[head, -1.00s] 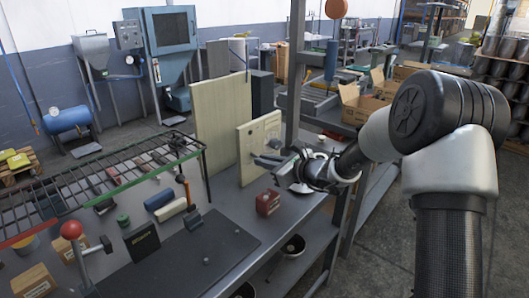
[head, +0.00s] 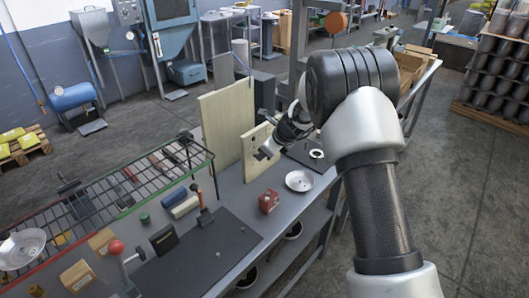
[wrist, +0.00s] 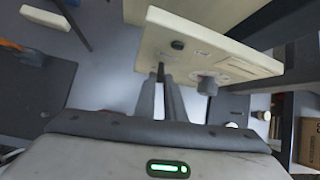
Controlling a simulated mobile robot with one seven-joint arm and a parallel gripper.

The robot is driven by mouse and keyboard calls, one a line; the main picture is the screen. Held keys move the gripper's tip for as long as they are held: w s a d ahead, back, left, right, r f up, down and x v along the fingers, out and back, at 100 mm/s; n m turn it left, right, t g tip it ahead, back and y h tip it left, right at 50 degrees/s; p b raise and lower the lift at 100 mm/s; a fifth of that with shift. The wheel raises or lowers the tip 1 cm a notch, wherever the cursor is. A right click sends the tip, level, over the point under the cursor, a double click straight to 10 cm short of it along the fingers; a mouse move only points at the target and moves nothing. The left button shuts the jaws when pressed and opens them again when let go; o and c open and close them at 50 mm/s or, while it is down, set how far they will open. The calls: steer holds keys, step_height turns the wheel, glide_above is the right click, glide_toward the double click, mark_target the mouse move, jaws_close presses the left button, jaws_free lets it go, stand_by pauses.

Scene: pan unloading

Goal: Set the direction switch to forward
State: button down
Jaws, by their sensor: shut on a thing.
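A cream control panel (head: 250,150) stands upright on the bench, beside a taller cream board. In the wrist view the panel (wrist: 225,48) shows a dark round knob (wrist: 178,45), a grey protruding knob (wrist: 207,84) and small labels too blurred to read. My gripper (head: 264,152) is at the panel's face, partly hidden by my arm in the head view. In the wrist view its two fingers (wrist: 160,74) are close together, shut on a small part at the panel's lower left edge, apparently the direction switch. The fingertips mostly hide that part, so its setting cannot be read.
A white dish (head: 299,181) and a red box (head: 269,201) are on the bench near the panel. A wire rack (head: 110,195) runs along the left, and a dark mat (head: 215,250) lies in front. The taller board (head: 228,120) stands left of the panel.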

steer(key=shift+w+r, duration=0.15)
steer(key=shift+r, duration=0.05)
stand_by(0.4)
steer(key=c, duration=1.8)
jaws_free()
steer(key=shift+c, duration=0.2)
steer(key=v, duration=1.7)
steer(key=shift+a+r, duration=0.25)
steer(key=shift+r, duration=0.1)
